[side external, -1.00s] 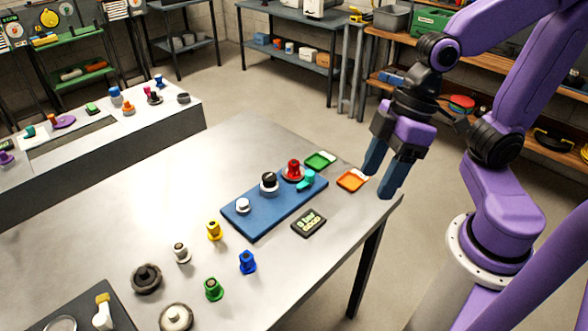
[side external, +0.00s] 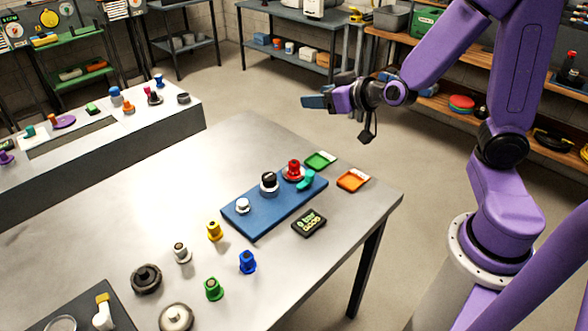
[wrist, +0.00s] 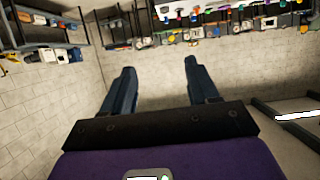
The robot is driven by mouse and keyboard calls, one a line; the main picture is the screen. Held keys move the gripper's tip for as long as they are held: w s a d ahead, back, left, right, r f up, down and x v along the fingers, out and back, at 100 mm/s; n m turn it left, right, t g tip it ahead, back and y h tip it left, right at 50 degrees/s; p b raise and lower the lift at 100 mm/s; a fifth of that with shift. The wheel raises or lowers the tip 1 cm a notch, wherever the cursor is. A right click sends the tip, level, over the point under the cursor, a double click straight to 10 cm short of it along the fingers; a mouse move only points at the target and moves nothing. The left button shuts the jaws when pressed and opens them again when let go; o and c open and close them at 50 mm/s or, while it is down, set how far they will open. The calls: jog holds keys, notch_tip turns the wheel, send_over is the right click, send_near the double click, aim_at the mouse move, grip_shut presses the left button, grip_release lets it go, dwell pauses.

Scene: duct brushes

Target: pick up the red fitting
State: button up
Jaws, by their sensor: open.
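The red piece (side external: 293,170) that best matches the red fitting sits upright toward the far right end of a blue board (side external: 262,213) on the metal table. I cannot tell whether it is a loose fitting or a knob of the board. My gripper (side external: 318,101) is raised well above and behind the table's far edge, pointing left and roughly level. It is apart from the red piece. In the wrist view my gripper (wrist: 160,66) has its two dark fingers spread, with nothing between them. The red piece is not seen there.
Yellow (side external: 214,231), white (side external: 181,253), blue (side external: 247,262) and green (side external: 213,289) fittings stand in front of the board. A black-topped knob (side external: 269,181) and teal handle (side external: 306,182) are close to the red piece.

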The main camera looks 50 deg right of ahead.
send_near(297, 164)
jog(key=shift+x, duration=4.9)
grip_shut()
